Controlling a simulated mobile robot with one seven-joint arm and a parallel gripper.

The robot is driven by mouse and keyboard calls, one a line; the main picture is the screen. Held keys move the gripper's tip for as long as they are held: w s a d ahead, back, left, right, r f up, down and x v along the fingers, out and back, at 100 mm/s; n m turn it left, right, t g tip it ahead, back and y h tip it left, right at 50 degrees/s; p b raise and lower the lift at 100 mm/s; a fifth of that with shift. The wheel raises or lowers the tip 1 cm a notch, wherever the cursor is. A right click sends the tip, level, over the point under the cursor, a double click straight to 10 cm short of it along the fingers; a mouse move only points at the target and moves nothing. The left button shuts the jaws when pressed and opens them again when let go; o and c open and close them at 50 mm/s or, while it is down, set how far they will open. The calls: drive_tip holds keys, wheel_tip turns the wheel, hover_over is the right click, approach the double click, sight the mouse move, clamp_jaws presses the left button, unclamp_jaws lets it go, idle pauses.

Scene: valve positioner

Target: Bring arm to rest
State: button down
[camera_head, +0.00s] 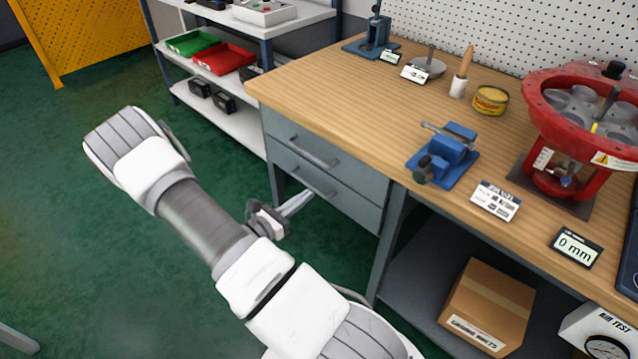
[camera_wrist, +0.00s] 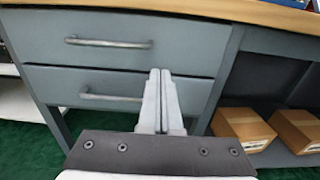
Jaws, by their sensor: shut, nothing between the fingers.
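My gripper (camera_wrist: 160,76) is shut and empty in the wrist view, its two fingers side by side. It points toward the grey drawer unit under the workbench and overlaps the lower drawer in that view; I cannot tell the gap. In the head view my white and grey arm reaches across the lower left, bent, with my gripper (camera_head: 304,200) small and partly hidden behind the arm, in front of the drawers. The red valve positioner (camera_head: 575,120) stands on the wooden bench (camera_head: 370,100) at the right, with a display reading 0 mm (camera_head: 577,247) near it.
A blue vise (camera_head: 447,155), a yellow tin (camera_head: 490,100) and a brush stand on the bench. The drawer handles (camera_head: 313,152) stick out. A cardboard box (camera_head: 487,305) sits on the lower shelf. A shelf rack with green and red trays (camera_head: 222,59) is behind.

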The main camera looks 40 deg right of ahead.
drive_tip(key=s+a+r+m+t+y, duration=0.2)
drive_tip(key=s+a+r+m+y, duration=0.3)
drive_tip(key=a+r, duration=0.4)
drive_tip(key=s+a+r+m+t+y, duration=0.1)
drive_tip(key=s+a+r+m+y, duration=0.2)
drive_tip(key=a+r+m+y, duration=0.6)
drive_tip(key=s+a+r+m+t+y, duration=0.2)
drive_tip(key=s+a+r+m+y, duration=0.2)
drive_tip(key=a+r, duration=0.5)
wheel_tip(320, 180, up, 19)
drive_tip(key=d+p, duration=0.2)
drive_tip(key=p, duration=1.5)
drive_tip(key=shift+s+f+p, duration=0.15)
drive_tip(key=shift+p, duration=0.15)
drive_tip(key=shift+d+m, duration=0.1)
drive_tip(key=shift+m, duration=0.2)
